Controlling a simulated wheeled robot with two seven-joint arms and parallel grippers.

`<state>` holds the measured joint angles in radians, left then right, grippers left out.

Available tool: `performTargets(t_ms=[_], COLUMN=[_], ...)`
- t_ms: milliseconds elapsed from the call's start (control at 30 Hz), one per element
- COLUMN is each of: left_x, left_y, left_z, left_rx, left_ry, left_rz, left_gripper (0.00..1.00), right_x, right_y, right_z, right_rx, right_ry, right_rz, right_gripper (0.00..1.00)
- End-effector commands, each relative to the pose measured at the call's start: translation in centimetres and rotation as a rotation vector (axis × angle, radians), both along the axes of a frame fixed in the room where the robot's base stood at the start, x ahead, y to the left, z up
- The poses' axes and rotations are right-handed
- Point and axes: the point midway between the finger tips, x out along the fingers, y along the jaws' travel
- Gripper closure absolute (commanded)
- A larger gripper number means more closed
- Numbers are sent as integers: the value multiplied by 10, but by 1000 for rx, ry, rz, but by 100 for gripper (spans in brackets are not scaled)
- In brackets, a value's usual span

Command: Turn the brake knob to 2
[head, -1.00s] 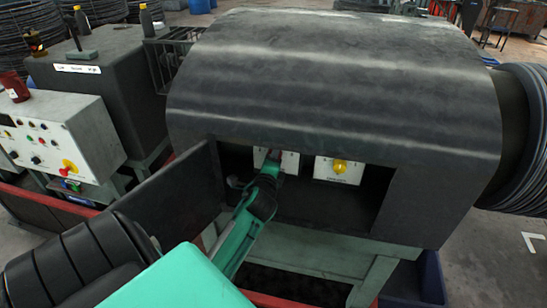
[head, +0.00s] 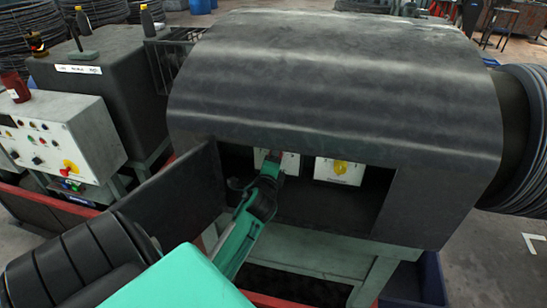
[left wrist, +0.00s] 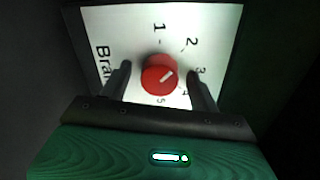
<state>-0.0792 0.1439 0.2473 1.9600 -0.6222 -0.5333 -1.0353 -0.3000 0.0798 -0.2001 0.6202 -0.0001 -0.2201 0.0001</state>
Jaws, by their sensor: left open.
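The red brake knob (left wrist: 160,77) sits on a white plate (left wrist: 180,20) numbered 1 to 5, with part of a word starting "Bra" at the left. The knob's white mark slants up and right, roughly toward 2 or between 2 and 3; the exact setting is hard to tell. My left gripper (left wrist: 160,88) is open, with one finger on each side of the knob and a gap to each. In the head view my left gripper (head: 271,168) reaches into the opening and partly hides the brake plate (head: 288,163). My right gripper is not in view.
A second white plate with a yellow knob (head: 340,168) is to the right in the same opening. An open dark door (head: 175,200) stands left of my gripper. The dark housing (head: 330,90) closes over the opening. A control panel (head: 60,135) stands at far left.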

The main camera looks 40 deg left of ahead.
Motion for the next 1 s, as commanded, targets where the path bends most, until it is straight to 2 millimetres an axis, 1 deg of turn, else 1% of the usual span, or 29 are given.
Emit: performTargets(t_ms=[167, 267, 600, 700, 833, 1000], left_x=[-6, -18, -81, -96, -110, -117], left_y=[-4, -11, -50, -59, -67, -72], left_z=[-1, -2, 0, 2, 4, 6], left_rx=[0, 1, -1, -1, -1, -1], left_ry=[-1, 0, 0, 0, 0, 1], left_rz=[-1, -2, -1, -1, 0, 0], left_gripper=[38, 38, 38, 38, 38, 38], right_x=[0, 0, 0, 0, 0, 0], right_y=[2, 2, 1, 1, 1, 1], right_z=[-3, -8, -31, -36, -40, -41], right_rx=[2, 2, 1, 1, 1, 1], right_ry=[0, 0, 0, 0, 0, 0], right_rz=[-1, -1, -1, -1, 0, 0], right_gripper=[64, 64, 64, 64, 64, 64])
